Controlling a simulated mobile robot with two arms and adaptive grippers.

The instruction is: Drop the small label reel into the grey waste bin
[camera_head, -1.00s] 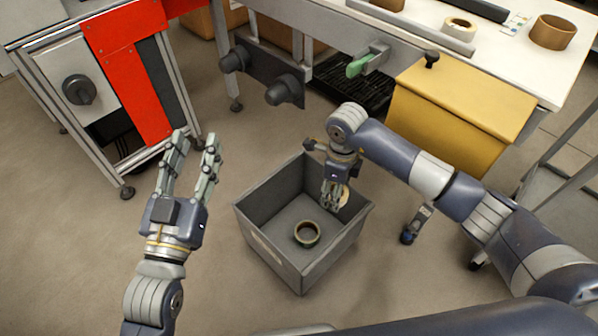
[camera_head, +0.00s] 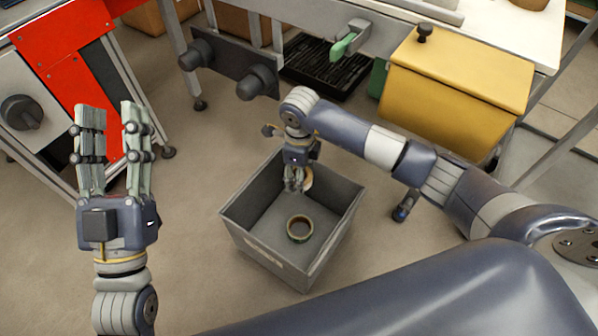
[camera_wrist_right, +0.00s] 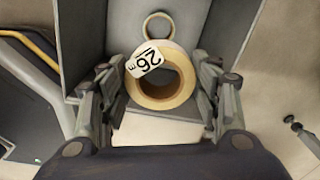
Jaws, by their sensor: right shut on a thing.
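The label reel (camera_wrist_right: 160,103), cream with a white tag marked "26 m", sits between the fingers of my right gripper (camera_wrist_right: 160,78) in the right wrist view. In the head view my right gripper (camera_head: 294,187) is shut on this reel (camera_head: 309,179), which shows as a small tan edge. It is held at the mouth of the grey bin (camera_head: 332,236), near its back side. Another reel (camera_head: 300,239), a dark-edged ring, lies on the bin floor; a ring also shows beyond the held reel (camera_wrist_right: 146,22). My left gripper (camera_head: 112,112) is open and empty, left of the bin.
A yellow box (camera_head: 455,85) with a dark knob stands behind and right of the bin. A red-panelled machine (camera_head: 75,85) is at the left, and dark round knobs (camera_head: 256,83) stick out behind the bin.

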